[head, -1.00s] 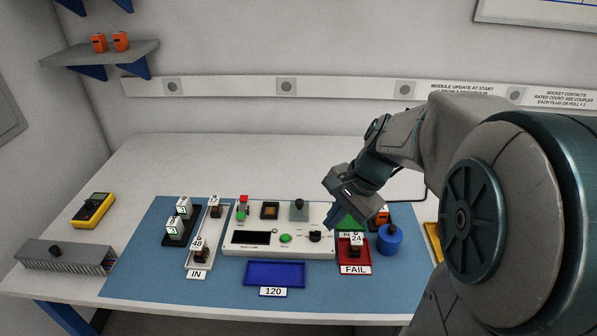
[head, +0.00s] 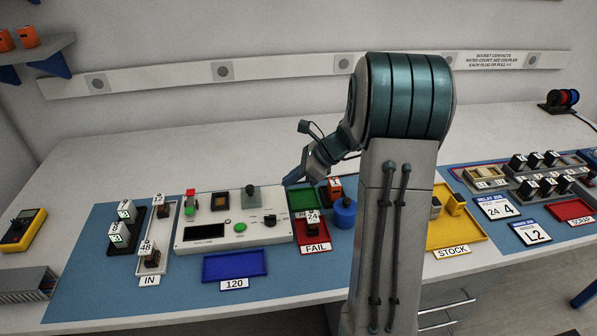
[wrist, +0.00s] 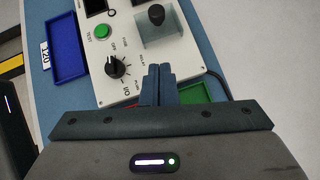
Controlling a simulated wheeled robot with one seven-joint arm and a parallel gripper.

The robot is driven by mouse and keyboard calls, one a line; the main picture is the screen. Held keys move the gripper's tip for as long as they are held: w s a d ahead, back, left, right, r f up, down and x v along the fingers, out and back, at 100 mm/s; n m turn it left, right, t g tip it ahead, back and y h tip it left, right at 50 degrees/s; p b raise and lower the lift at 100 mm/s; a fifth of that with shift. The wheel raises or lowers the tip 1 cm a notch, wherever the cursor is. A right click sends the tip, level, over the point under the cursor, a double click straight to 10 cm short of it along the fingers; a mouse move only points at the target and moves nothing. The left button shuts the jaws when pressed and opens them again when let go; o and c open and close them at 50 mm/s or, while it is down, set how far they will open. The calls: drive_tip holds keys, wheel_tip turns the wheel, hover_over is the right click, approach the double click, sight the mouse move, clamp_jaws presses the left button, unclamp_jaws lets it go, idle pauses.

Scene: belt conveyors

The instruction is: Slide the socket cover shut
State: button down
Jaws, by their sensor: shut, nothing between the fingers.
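The socket cover (head: 251,197) is a grey-green, see-through plate with a black knob on the white test panel (head: 190,240). It lies to the right of a dark-framed square socket (head: 220,201) with a brown middle, which is uncovered. My gripper (head: 288,181) is shut and empty, above the panel's right end and to the right of the cover. In the wrist view its fingers (wrist: 157,72) point toward the cover, apart from it.
The panel carries a green button (head: 240,227) and a black dial (head: 269,220). A green tray (head: 303,199), a red FAIL tray (head: 316,240) and a blue round container (head: 344,213) stand to its right. A blue tray (head: 235,266) lies in front.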

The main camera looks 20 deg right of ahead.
sight(253, 193)
drive_tip(key=x, duration=0.4)
drive_tip(key=shift+s+f, duration=0.1)
drive_tip(key=a, duration=0.1)
drive_tip(key=w+a, duration=0.1)
drive_tip(key=a, duration=0.1)
drive_tip(key=shift+w+a+f, duration=0.1)
drive_tip(key=shift+w, duration=0.2)
drive_tip(key=shift+w+a, duration=0.2)
drive_tip(key=shift+a, duration=0.15)
drive_tip(key=a, duration=0.3)
drive_tip(key=w+a, duration=0.1)
drive_tip(key=a, duration=0.5)
drive_tip(key=shift+w+p, duration=0.35)
drive_tip(key=shift+w, duration=0.05)
drive_tip(key=shift+a, duration=0.15)
